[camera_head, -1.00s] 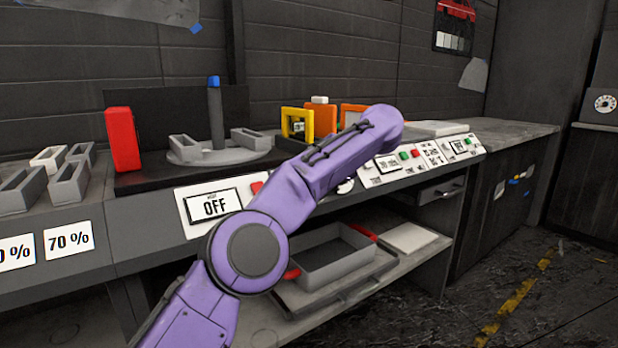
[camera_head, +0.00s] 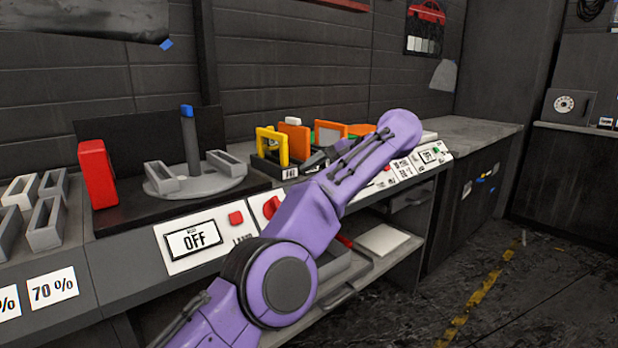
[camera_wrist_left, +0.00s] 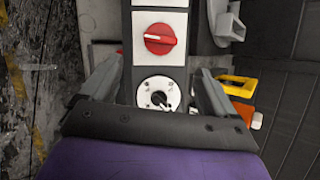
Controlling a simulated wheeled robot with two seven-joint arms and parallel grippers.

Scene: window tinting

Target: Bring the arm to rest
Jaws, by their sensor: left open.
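My left arm (camera_head: 345,185), purple, comes in from the lower left and reaches across the front of the bench. Its gripper is mostly hidden behind the forearm in the head view; a dark part of it (camera_head: 316,160) shows near the coloured frames. In the left wrist view my left gripper (camera_wrist_left: 160,78) is open, its two grey fingers apart with nothing held. Between and beyond the fingers lie a white round dial (camera_wrist_left: 158,92) and a red knob (camera_wrist_left: 160,38) on the control panel. I cannot tell the exact gap to the panel. My right gripper is not in view.
The bench holds a red block (camera_head: 98,174), a grey round stand (camera_head: 195,184) with a blue-tipped post, and yellow (camera_head: 268,145) and orange (camera_head: 296,142) frames. A grey tray (camera_head: 335,268) sits on the shelf below. Floor at right (camera_head: 530,280) is clear.

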